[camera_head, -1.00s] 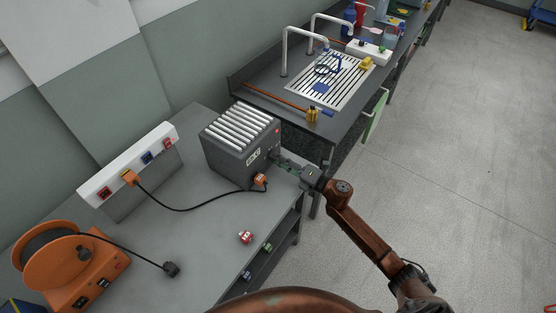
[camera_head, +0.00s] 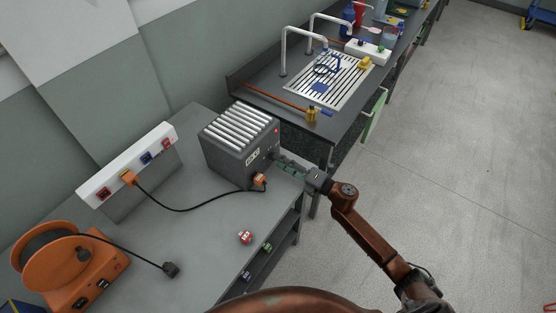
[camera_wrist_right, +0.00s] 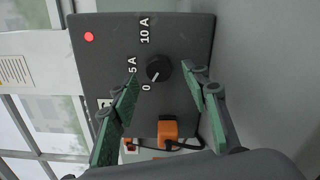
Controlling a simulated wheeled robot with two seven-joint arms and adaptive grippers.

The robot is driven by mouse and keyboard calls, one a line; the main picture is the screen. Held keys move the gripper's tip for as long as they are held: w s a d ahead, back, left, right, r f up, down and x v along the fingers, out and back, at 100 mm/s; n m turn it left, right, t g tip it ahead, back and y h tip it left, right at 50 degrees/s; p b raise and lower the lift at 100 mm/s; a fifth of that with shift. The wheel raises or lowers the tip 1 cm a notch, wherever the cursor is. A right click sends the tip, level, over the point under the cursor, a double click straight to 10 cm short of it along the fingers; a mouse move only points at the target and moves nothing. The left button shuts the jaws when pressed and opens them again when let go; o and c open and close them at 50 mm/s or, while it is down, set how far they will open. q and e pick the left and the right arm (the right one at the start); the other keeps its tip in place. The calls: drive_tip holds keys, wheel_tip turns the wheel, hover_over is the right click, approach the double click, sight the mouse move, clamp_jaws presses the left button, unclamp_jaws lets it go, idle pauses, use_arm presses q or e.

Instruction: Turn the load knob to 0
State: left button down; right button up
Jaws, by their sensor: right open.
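The load box (camera_head: 228,160), a dark grey unit with a ribbed top, stands at the right end of the near bench. Its black load knob (camera_wrist_right: 159,68) shows in the right wrist view, with marks 0, 5 A and 10 A beside it. The knob's white pointer line points down and slightly left, roughly toward the 0. My right gripper (camera_head: 279,164) is in front of the box face. In the wrist view its green-padded fingers (camera_wrist_right: 162,88) are open, one on each side of the knob and apart from it. My left gripper is not in view.
An orange plug (camera_head: 260,180) with a black cable sits in the box face below the knob. A socket strip (camera_head: 110,178), an orange cable reel (camera_head: 65,265) and a small red item (camera_head: 245,237) are on the bench. A second bench with a slotted drain (camera_head: 330,82) stands behind.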

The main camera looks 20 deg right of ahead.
drive_tip(key=v, duration=0.9)
drive_tip(key=shift+s+d, duration=0.3)
